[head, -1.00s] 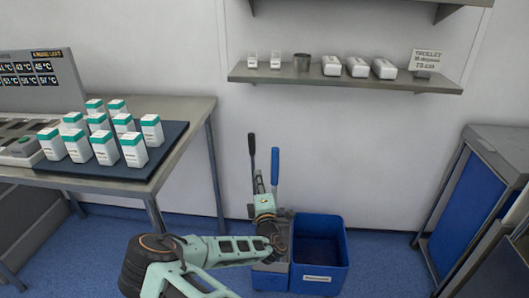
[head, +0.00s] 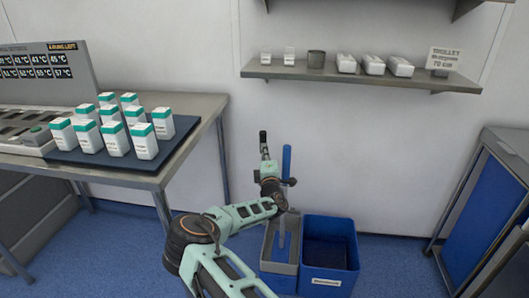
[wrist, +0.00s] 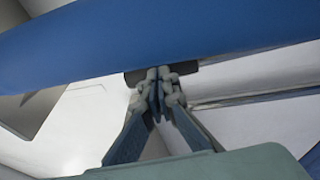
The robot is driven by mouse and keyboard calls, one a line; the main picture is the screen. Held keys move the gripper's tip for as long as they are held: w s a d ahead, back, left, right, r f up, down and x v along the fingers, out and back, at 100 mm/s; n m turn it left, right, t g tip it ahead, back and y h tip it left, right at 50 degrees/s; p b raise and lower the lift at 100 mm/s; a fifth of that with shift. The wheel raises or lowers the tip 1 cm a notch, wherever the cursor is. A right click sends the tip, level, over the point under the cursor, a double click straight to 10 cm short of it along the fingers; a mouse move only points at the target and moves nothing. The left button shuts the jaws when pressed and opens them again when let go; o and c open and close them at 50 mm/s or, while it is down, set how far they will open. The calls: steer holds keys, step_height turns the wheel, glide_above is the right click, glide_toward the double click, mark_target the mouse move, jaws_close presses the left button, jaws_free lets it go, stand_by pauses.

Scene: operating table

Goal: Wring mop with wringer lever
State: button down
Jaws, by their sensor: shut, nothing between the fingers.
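My gripper (head: 270,172) is shut and empty beside the upright blue handle (head: 287,160) in the head view. A grey shaft runs down below this handle into the grey wringer part (head: 277,267) of the bucket set. A black-gripped rod (head: 263,139) stands upright just behind and left of my gripper; its lower part is hidden by my arm. In the wrist view, the closed fingertips (wrist: 157,82) point at a wide blue bar (wrist: 150,38), with a dark piece at its lower edge. I cannot tell whether the fingers touch it. The mop head is not visible.
A blue bucket (head: 331,272) stands right of the wringer. A steel table (head: 190,111) with white-and-green boxes (head: 115,138) is at left. A wall shelf (head: 340,75) hangs above, and a blue-panelled cabinet (head: 468,205) stands at right. Blue floor is clear between bucket and cabinet.

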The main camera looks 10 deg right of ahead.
steer(key=shift+w, duration=0.1)
steer(key=w, duration=0.2)
steer(key=d, duration=0.1)
steer(key=shift+w+r+g, duration=0.35)
steer(key=shift+w+g, duration=0.05)
steer(key=shift+s+f, duration=0.1)
